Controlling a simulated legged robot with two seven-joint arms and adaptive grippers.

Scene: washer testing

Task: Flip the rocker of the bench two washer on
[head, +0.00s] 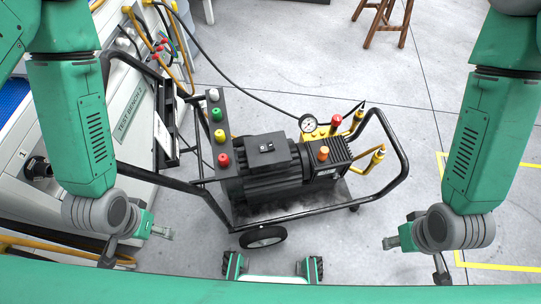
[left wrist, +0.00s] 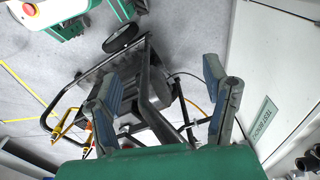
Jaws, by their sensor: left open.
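The washer is a black wheeled cart (head: 280,219) carrying a dark motor and pump (head: 272,181). A small black switch box (head: 266,148) sits on top of the motor, with a small light mark that may be the rocker; its position is too small to tell. The cart also shows in the left wrist view (left wrist: 133,62), where the switch cannot be made out. My left gripper (head: 136,246) is open and empty, left of the cart; its spread fingers show in the left wrist view (left wrist: 160,78). My right gripper (head: 415,260) looks open and empty, right of the cart, away from the switch.
A bench with a "TEST BENCH" label (head: 129,116) stands at the left. The cart has a strip of coloured knobs (head: 220,135), a pressure gauge (head: 309,123) and a tubular handle (head: 402,163). A wooden stool (head: 387,22) stands behind. Floor on the right is clear.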

